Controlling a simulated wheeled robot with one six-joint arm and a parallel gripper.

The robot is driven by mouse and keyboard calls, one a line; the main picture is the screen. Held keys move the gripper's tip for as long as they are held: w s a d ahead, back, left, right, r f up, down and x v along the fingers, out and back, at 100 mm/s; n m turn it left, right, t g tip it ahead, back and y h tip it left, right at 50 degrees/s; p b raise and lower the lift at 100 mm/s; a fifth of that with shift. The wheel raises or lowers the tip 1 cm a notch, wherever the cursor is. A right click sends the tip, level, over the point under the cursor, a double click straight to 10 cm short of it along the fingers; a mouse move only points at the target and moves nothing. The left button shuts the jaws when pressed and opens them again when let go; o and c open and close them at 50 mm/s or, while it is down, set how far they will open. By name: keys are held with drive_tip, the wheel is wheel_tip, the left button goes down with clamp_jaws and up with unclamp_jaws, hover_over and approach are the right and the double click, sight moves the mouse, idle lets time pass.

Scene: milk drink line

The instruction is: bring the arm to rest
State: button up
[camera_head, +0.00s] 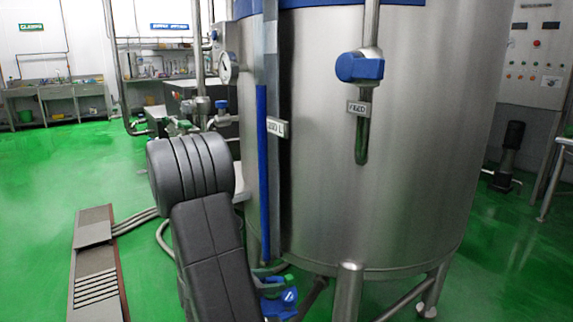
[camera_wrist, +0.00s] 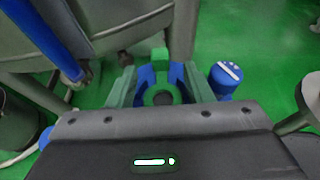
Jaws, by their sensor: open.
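My arm (camera_head: 205,225), dark grey, bends at an upper joint and runs down in front of the tank's lower left. My gripper (camera_wrist: 158,82) shows in the wrist view, its two fingers apart. A green and blue valve part (camera_wrist: 160,92) with a ring-like opening shows between the fingers; I cannot tell whether they touch it. A blue round cap (camera_wrist: 226,76) with a white mark is just right of the fingers.
A large steel tank (camera_head: 390,160) on legs fills the centre, close beside my arm. A blue sight tube (camera_head: 263,170) runs up its left side. A floor drain channel (camera_head: 95,270) lies left. Pipes and a machine (camera_head: 190,105) stand behind. Green floor (camera_head: 40,200) is open at the left.

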sight(288, 277)
drive_tip(key=x, duration=0.5)
drive_tip(key=shift+w+d+r+b, duration=0.1)
drive_tip(key=shift+w+d+b, duration=0.1)
drive_tip(key=shift+d+b, duration=0.25)
drive_tip(key=w+r+n+t+y+p, duration=0.1)
drive_tip(key=w+r+n+p, duration=0.1)
drive_tip(key=r+p, duration=0.9)
drive_tip(key=shift+w+r+t, duration=0.4)
drive_tip(key=shift+w+r, duration=0.4)
drive_tip(key=shift+r, duration=0.5)
drive_tip(key=shift+a, duration=0.1)
drive_tip(key=shift+s, duration=0.1)
